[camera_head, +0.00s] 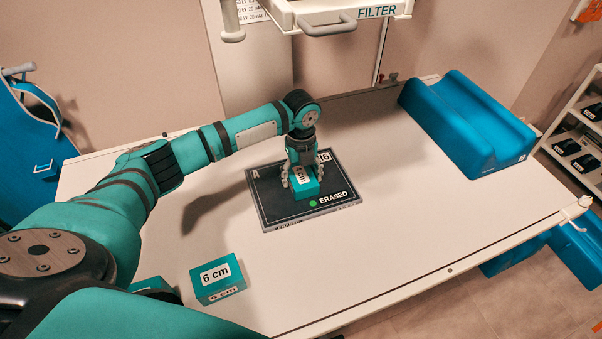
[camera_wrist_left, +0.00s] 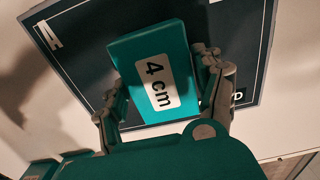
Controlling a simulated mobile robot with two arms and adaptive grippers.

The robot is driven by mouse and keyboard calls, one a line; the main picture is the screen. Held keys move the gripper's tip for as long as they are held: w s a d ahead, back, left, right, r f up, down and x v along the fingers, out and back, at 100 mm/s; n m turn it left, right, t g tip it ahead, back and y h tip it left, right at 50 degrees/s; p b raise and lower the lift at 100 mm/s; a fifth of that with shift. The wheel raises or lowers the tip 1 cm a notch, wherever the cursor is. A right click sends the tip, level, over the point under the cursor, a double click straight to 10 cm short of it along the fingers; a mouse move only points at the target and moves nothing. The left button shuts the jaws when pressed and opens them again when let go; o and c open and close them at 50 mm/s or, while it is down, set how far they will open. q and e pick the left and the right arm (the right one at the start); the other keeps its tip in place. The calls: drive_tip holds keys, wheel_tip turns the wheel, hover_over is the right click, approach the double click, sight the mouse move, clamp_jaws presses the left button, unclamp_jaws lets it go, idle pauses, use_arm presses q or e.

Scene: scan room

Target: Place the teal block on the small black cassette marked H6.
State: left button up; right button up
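A teal block (camera_head: 305,187) marked "4 cm" is over the middle of a dark flat cassette (camera_head: 277,208) on the table. The cassette carries "ERASED", a green dot and a partly hidden mark ending in "6" or "G"; I cannot read H6 for sure. My left gripper (camera_head: 302,178) points down with its fingers on both sides of the block, seemingly closed on it. The left wrist view shows the block (camera_wrist_left: 152,75) between the fingertips (camera_wrist_left: 160,90). I cannot tell whether its underside touches the cassette. My right gripper is not in view.
A teal block (camera_head: 217,279) marked "6 cm" stands at the table's front left, beside another teal block (camera_head: 152,284) partly hidden by my arm. A blue padded cradle (camera_head: 468,120) lies at the back right. Small black cassettes (camera_head: 567,146) stand on a rack. The table's right front is clear.

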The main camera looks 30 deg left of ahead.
sight(301, 174)
use_arm(q)
drive_tip(key=shift+o, duration=1.2)
drive_tip(key=shift+r, duration=0.15)
wheel_tip(301, 174, up, 12)
drive_tip(key=b, duration=0.1)
drive_tip(key=shift+b, duration=0.4)
idle(0.6)
idle(0.8)
